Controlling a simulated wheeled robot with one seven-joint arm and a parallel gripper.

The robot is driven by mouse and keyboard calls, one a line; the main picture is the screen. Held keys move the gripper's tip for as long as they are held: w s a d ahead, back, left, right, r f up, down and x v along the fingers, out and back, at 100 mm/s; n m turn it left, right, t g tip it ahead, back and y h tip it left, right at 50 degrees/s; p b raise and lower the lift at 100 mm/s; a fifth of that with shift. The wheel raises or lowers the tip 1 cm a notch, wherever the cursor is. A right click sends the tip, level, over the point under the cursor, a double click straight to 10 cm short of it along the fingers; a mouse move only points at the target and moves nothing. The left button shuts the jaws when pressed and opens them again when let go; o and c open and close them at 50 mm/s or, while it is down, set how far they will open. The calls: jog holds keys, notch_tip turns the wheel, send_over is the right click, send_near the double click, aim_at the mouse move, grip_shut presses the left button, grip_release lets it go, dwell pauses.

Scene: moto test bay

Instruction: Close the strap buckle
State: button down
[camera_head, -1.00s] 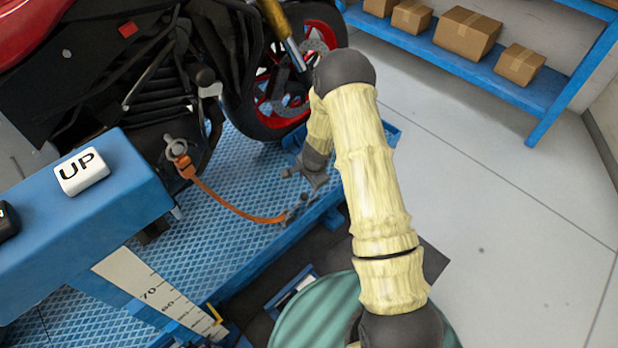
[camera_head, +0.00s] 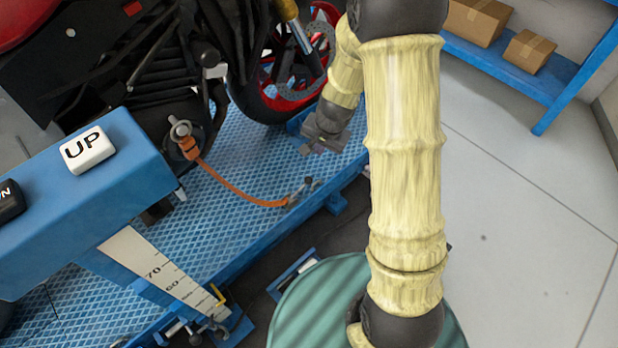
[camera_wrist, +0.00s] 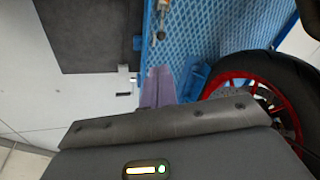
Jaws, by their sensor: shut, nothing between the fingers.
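The orange strap (camera_head: 232,190) runs from a ring fitting (camera_head: 183,136) beside the motorcycle down to the platform's edge. At its lower end is a small grey metal buckle (camera_head: 301,192) in the head view. It is too small to tell whether its lever is open or closed. My gripper (camera_head: 320,147) is above and to the right of the buckle, apart from it, shut and empty. In the wrist view the narrow purplish fingers (camera_wrist: 157,86) show against the floor and the platform's edge. A small metal part, perhaps of the buckle, shows at the top there.
The blue tread-plate platform (camera_head: 232,237) carries the motorcycle, whose red-rimmed wheel (camera_wrist: 262,88) is close to my gripper. A blue beam with an UP button (camera_head: 88,149) stands at left. A blue shelf with boxes (camera_head: 527,51) is at back right. Floor at right is clear.

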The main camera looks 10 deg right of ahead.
jog(key=s+d+r+n, duration=0.1)
jog(key=s+r+n, duration=0.2)
jog(key=s+r, duration=0.2)
jog(key=s+d+r+n+h, duration=0.1)
jog(key=s+d+r+n, duration=0.1)
jog(key=s+r, duration=0.4)
jog(key=s+n, duration=0.1)
jog(key=s, duration=0.4)
jog(key=shift+d+n, duration=0.25)
jog(key=shift+n, duration=0.15)
jog(key=shift+r, duration=0.1)
